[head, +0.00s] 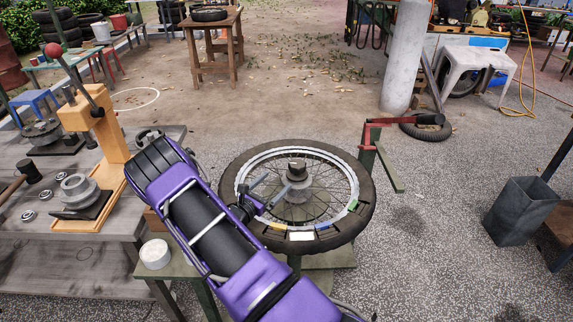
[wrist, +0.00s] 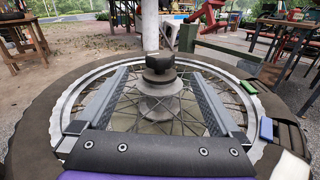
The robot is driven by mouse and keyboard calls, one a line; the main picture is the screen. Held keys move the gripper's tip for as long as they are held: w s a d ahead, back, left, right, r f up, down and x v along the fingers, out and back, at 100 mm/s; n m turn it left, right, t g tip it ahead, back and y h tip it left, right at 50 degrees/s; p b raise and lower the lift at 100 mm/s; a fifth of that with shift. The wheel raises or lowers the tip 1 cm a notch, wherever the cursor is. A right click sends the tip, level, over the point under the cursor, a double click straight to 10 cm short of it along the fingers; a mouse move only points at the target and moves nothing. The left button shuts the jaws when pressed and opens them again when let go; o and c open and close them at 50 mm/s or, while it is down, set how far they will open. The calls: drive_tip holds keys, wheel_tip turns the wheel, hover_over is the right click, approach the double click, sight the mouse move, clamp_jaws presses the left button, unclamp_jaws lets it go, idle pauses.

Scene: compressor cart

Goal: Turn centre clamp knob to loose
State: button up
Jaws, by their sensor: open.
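The centre clamp knob (head: 297,167) is a dark block on a round collar at the hub of a spoked wheel (head: 243,222) that lies flat on a stand. In the wrist view the knob (wrist: 153,65) stands upright above a pale hub cone, with nothing touching it. My gripper (head: 272,189) reaches in over the wheel from the front left. Its two grey fingers are open and empty. In the wrist view they point toward the knob from either side, and the knob shows beyond them, between their tips. How far the knob is turned cannot be told.
Coloured blocks, one blue (wrist: 266,128) and one green (wrist: 248,87), sit on the near right rim. A red and green arm (head: 372,135) stands at the wheel's far right. A workbench (head: 60,265) with a wooden press (head: 112,145) is at left.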

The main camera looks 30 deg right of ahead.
sight(301, 161)
drive_tip(key=shift+s+f+n, duration=0.15)
drive_tip(key=shift+f+n, duration=0.45)
drive_tip(key=shift+f, duration=0.15)
drive_tip(key=shift+d, duration=0.3)
drive_tip(key=x, duration=0.5)
drive_tip(key=b+x, duration=0.1)
drive_tip(key=x, duration=1)
drive_tip(key=shift+w+d+r+b, duration=0.1)
drive_tip(key=shift+w+d+b, duration=0.05)
drive_tip(key=shift+w+b, duration=0.2)
drive_tip(key=c, duration=1.3)
drive_tip(key=shift+t, duration=0.3)
